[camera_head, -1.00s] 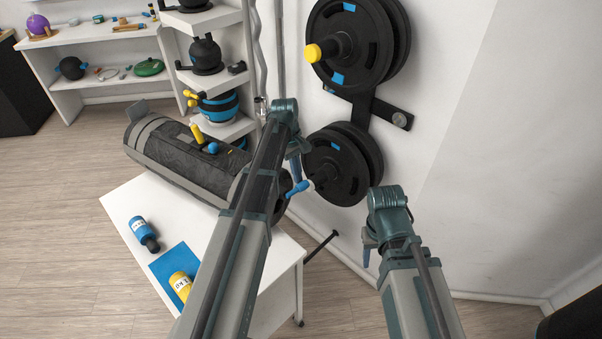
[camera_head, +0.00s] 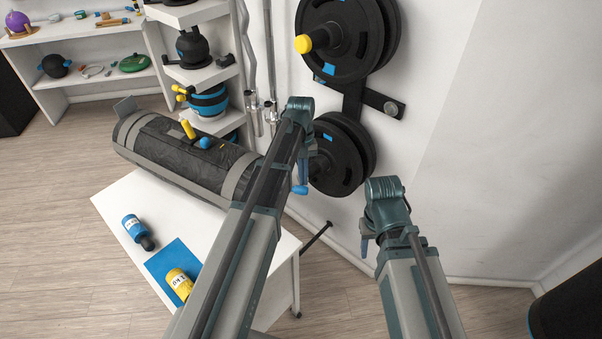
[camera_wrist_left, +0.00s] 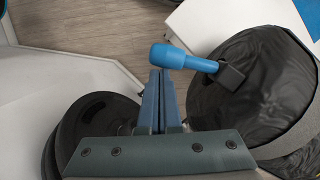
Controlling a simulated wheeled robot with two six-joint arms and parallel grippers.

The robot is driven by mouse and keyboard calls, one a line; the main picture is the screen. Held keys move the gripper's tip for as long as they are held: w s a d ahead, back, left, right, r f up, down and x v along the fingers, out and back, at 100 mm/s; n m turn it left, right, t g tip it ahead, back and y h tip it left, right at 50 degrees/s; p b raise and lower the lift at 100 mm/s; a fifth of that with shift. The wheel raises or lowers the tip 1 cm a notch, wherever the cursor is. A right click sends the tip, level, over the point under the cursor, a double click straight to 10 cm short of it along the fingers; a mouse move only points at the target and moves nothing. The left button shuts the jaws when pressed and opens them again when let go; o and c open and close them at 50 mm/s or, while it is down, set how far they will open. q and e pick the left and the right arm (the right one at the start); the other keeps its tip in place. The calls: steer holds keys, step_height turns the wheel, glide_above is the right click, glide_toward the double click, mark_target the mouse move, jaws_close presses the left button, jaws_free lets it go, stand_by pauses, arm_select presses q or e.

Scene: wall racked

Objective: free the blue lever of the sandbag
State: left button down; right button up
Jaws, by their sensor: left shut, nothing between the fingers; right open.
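The sandbag (camera_head: 150,140) is a dark grey bolster lying on the white table, partly hidden behind my left arm. In the left wrist view its round black end (camera_wrist_left: 265,90) carries a black bracket with the blue lever (camera_wrist_left: 180,58), which sticks out to the left. My left gripper (camera_wrist_left: 160,75) is shut and empty, its tips close to the lever's thick outer end; I cannot tell if they touch. In the head view the left gripper (camera_head: 303,172) hangs by the lower weight plates, with blue at its lower end. My right gripper (camera_head: 366,243) is open and empty, away from the sandbag.
A yellow lever (camera_head: 188,129) and a blue knob (camera_head: 205,143) stand on the sandbag's upper side. Black weight plates (camera_head: 340,158) hang on the wall close beside my left gripper.

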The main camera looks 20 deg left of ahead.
arm_select(q)
steer(key=shift+s+d, duration=0.3)
steer(key=shift+s, duration=0.45)
stand_by(0.3)
steer(key=d+p+v, duration=0.1)
steer(key=p+v, duration=0.8)
steer(key=v, duration=0.1)
steer(key=shift+p, duration=0.35)
steer(key=s+d+f+m+t+y+b, duration=0.1)
steer(key=s+d+f+m+b, duration=0.3)
steer(key=s, duration=0.5)
steer(key=s+d+f+m+t+y+b, duration=0.1)
steer(key=s+d+f+m+b, duration=0.3)
steer(key=s+d+f+b, duration=0.3)
steer(key=s+d, duration=0.1)
steer(key=s, duration=0.1)
steer(key=shift+s+f+m, duration=0.3)
steer(key=shift+s+f, duration=0.1)
